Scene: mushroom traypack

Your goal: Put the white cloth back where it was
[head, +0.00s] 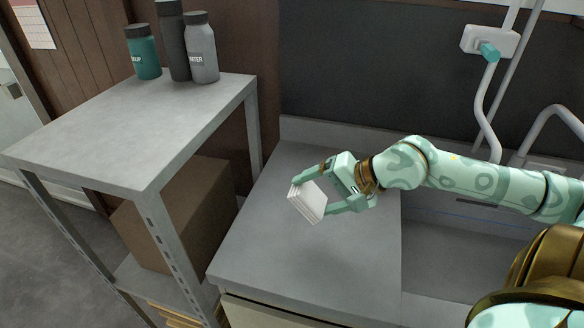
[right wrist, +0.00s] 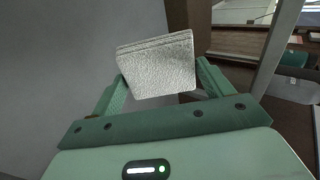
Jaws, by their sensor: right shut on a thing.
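The white cloth (head: 308,201) is a small folded square with several layers showing at its edge. My right gripper (head: 318,190) is shut on it and holds it tilted above the grey counter (head: 290,262). In the right wrist view the cloth (right wrist: 158,68) sits between the two green fingers (right wrist: 160,85). I cannot tell exactly how high it is over the counter. My left gripper is not in view.
A grey shelf unit (head: 110,125) stands at the left, with a teal bottle (head: 146,58), a dark bottle (head: 174,45) and a grey bottle (head: 202,55) at its back. A cardboard box (head: 195,210) is below. A sink (head: 470,235) with pipes lies right. The counter is mostly clear.

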